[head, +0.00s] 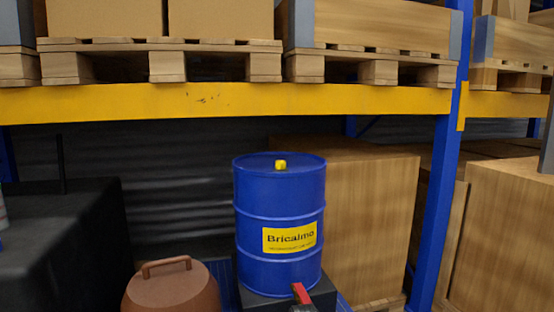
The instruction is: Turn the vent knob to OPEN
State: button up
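A blue drum (262,215) with a yellow label (290,238) stands upright on a dark block in the middle of the head view. A small yellow knob (280,164) sits on the drum's top, towards its right side; it looks like the vent knob. Its OPEN marking and its turned position are too small to make out. A small red piece (301,293) with dark parts shows in front of the drum's foot, cut by the bottom edge; I cannot tell what it is. My gripper is not recognisable in this view.
A brown lidded container (170,288) with a handle stands left of the drum. A black bulky unit (62,240) is at the far left. Large cartons (345,215) stand behind right, beside a blue rack post (440,170). A yellow beam (220,100) carrying pallets crosses above the drum.

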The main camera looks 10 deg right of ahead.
aim_at(279, 164)
jog(key=u, duration=2.6)
jog(key=k, duration=1.05)
jog(key=z, duration=1.15)
jog(key=i, duration=1.05)
jog(key=u, duration=0.05)
